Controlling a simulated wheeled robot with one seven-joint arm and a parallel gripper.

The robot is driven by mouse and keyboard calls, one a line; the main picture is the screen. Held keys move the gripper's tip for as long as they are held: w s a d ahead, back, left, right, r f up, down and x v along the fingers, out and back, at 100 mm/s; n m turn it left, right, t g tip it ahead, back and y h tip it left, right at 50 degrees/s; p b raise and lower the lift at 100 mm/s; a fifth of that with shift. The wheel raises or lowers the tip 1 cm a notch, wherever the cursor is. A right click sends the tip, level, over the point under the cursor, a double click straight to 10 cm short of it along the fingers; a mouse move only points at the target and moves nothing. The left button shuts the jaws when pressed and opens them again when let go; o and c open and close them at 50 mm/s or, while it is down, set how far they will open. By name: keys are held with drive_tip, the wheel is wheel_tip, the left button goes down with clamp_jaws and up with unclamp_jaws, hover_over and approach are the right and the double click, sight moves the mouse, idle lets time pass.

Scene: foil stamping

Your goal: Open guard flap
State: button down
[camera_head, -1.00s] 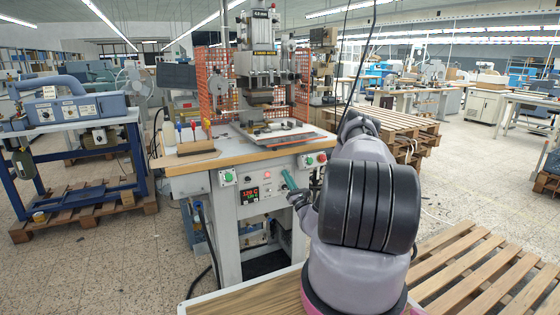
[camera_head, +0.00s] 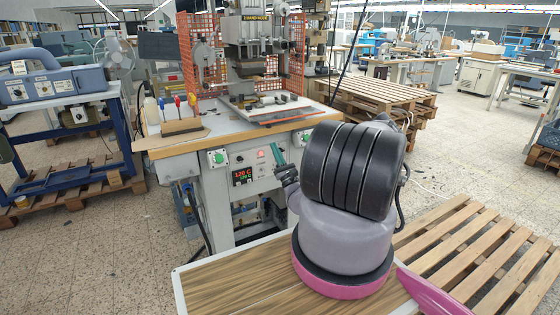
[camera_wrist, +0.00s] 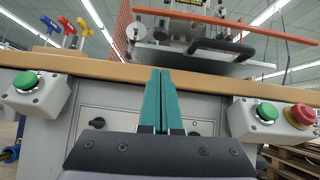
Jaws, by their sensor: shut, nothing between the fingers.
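The stamping press (camera_head: 252,45) stands on a wood-edged bench (camera_head: 225,140). At its front is a flat grey plate with a red-orange edge (camera_head: 292,116), low over the bench top. In the wrist view an orange bar (camera_wrist: 225,19) and a black handle (camera_wrist: 222,46) on a grey panel show above the bench edge; I cannot tell for sure which part is the guard flap. My gripper (camera_head: 279,155) has teal fingers, shut and empty. It is in front of the bench's control panel, and the fingers (camera_wrist: 161,98) point up toward the bench edge in the wrist view.
Green buttons (camera_wrist: 26,81) (camera_wrist: 267,112) flank my fingers, with a red button (camera_wrist: 303,114) at the right. Orange mesh (camera_head: 200,50) is beside the press. Pallets (camera_head: 480,255) lie at the right.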

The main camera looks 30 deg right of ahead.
drive_tip(key=shift+w+a+r, duration=0.1)
drive_tip(key=shift+w+r, duration=0.2)
drive_tip(key=shift+r, duration=0.55)
drive_tip(key=shift+w+r, duration=0.25)
drive_tip(key=shift+r, duration=0.6)
drive_tip(key=shift+w+a+r, duration=0.1)
drive_tip(key=shift+w+r, duration=0.2)
drive_tip(key=shift+r, duration=0.55)
drive_tip(key=r+g, duration=0.1)
drive_tip(key=r, duration=0.1)
drive_tip(key=s+r+g, duration=0.1)
drive_tip(key=shift+s+r+h, duration=0.1)
drive_tip(key=shift+r+h, duration=0.2)
drive_tip(key=shift+r, duration=0.1)
drive_tip(key=shift+d+f, duration=0.1)
drive_tip(key=shift+f, duration=0.05)
